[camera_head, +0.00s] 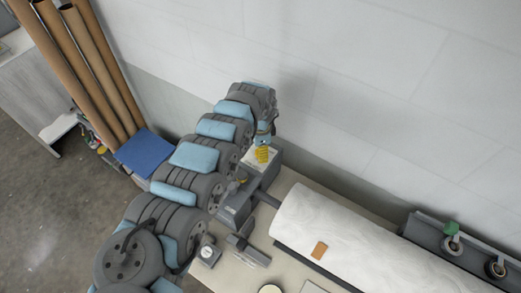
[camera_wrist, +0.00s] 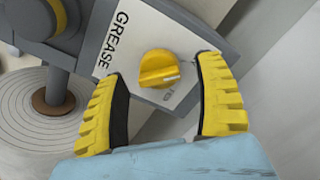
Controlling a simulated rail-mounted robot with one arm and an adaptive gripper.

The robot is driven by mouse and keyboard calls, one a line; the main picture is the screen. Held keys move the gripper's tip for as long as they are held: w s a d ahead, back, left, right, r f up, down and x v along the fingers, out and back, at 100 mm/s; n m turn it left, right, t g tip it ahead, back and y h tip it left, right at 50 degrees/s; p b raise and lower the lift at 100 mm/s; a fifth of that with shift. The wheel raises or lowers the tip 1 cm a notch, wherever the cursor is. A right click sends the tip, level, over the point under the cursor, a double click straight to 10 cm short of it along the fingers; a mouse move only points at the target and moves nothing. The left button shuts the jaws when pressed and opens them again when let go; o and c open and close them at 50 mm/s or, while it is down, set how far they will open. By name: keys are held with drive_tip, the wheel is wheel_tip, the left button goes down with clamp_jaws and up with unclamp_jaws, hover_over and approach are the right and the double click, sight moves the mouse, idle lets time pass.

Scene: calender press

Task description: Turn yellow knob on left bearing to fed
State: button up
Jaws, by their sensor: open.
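The yellow knob (camera_wrist: 158,68) sits on a white panel (camera_wrist: 190,30) marked GREASE in the wrist view. A pale pointer mark on the knob points toward the right. Part of a label below the knob shows, but I cannot read it fully. My gripper (camera_wrist: 161,84) is open, one yellow finger on each side of the knob, with visible gaps to it. In the head view my gripper (camera_head: 262,153) is over the grey bearing housing (camera_head: 238,203) at the left end of the white roll (camera_head: 345,235).
Another yellow part (camera_wrist: 58,14) on a grey round housing is at the upper left of the wrist view. The wall stands close behind my gripper.

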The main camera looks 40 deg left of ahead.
drive_tip(key=shift+f, duration=0.55)
drive_tip(key=c, duration=1.2)
